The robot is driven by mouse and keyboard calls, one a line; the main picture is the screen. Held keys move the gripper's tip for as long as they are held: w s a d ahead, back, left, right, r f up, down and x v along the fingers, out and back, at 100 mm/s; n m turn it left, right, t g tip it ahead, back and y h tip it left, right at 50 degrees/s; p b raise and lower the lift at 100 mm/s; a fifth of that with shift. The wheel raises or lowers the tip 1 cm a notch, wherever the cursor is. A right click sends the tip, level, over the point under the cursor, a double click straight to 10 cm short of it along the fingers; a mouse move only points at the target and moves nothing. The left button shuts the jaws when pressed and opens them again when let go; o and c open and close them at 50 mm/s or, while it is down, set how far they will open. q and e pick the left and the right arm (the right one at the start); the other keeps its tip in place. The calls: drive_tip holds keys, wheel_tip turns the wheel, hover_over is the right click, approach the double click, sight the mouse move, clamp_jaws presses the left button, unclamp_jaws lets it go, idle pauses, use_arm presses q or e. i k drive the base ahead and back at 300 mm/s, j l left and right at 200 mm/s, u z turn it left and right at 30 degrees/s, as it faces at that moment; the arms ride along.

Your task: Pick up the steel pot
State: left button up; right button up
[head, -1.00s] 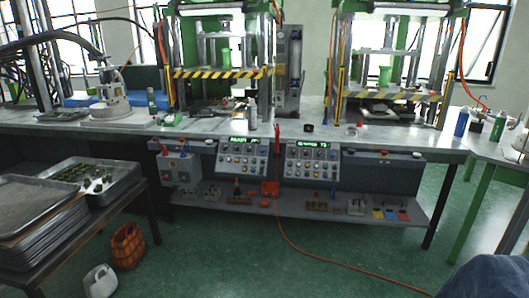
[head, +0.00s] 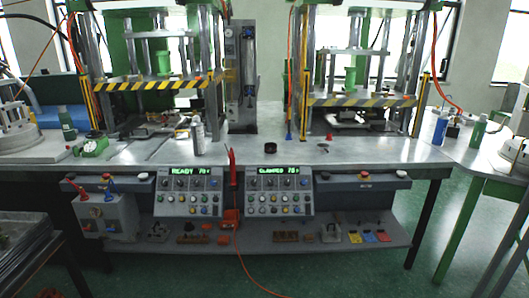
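I cannot single out the steel pot with certainty. A pale grey, round, pot-like vessel (head: 14,122) stands on the bench at the left edge, partly cut off by the frame. Another pale rounded object (head: 516,155) is cut off at the right edge, on the side table. A small dark round cup (head: 270,148) sits on the bench near the middle. Neither of my grippers shows in the head view.
The long grey bench (head: 340,152) carries two green presses with striped bars (head: 155,83), (head: 360,102). Control panels (head: 188,192) line its front. A spray can (head: 198,136) and bottles (head: 440,128) stand on top. An orange hose (head: 246,272) trails onto the green floor.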

sight(324, 150)
drive_tip(key=i+j+z, duration=0.15)
drive_tip(key=i+z, duration=0.2)
drive_tip(key=i, duration=0.95)
